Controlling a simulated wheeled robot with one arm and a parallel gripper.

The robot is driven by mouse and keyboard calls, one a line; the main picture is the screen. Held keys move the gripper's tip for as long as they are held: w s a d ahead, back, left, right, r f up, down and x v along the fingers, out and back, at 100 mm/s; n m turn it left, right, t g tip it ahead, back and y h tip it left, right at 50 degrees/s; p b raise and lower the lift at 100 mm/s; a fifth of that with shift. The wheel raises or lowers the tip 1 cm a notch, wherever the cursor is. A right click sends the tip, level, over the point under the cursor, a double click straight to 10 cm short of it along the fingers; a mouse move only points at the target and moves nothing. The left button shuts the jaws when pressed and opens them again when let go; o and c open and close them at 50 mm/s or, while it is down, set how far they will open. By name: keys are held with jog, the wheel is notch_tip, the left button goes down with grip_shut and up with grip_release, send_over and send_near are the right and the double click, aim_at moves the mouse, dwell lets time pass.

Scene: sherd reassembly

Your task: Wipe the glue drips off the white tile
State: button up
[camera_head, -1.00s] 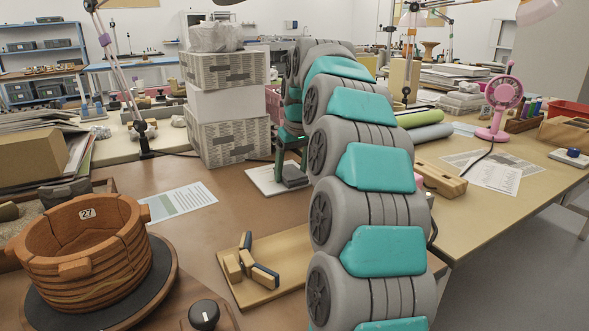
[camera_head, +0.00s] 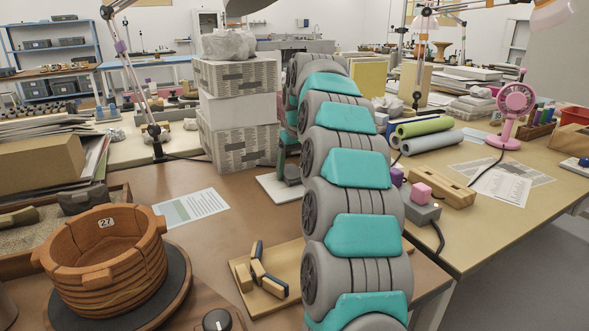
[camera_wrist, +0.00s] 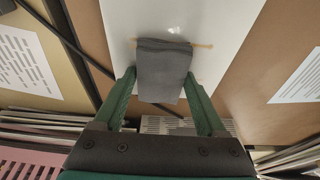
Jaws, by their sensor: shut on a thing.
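The white tile (camera_wrist: 225,18) lies under my gripper in the wrist view, and its left corner (camera_head: 268,184) shows beside my arm in the head view. A tan glue streak (camera_wrist: 203,45) sticks out on both sides of a folded dark grey cloth (camera_wrist: 162,70). Small shiny spots (camera_wrist: 176,30) show just above the cloth. My gripper (camera_wrist: 160,82) has green fingers shut on the cloth, which lies over the middle of the streak. I cannot tell whether the cloth presses on the tile.
Stacked boxes (camera_head: 238,115) stand left of my arm. A terracotta pot (camera_head: 105,262) sits at the front left, and a wooden board with small pieces (camera_head: 272,290) lies left of the arm. A printed sheet (camera_head: 190,207) lies on clear brown tabletop.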

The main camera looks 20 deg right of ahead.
aim_at(287, 167)
jog(key=shift+w+a+f, duration=0.1)
jog(key=shift+w+f, duration=0.1)
jog(key=shift+w, duration=1.45)
jog(key=shift+s, duration=0.1)
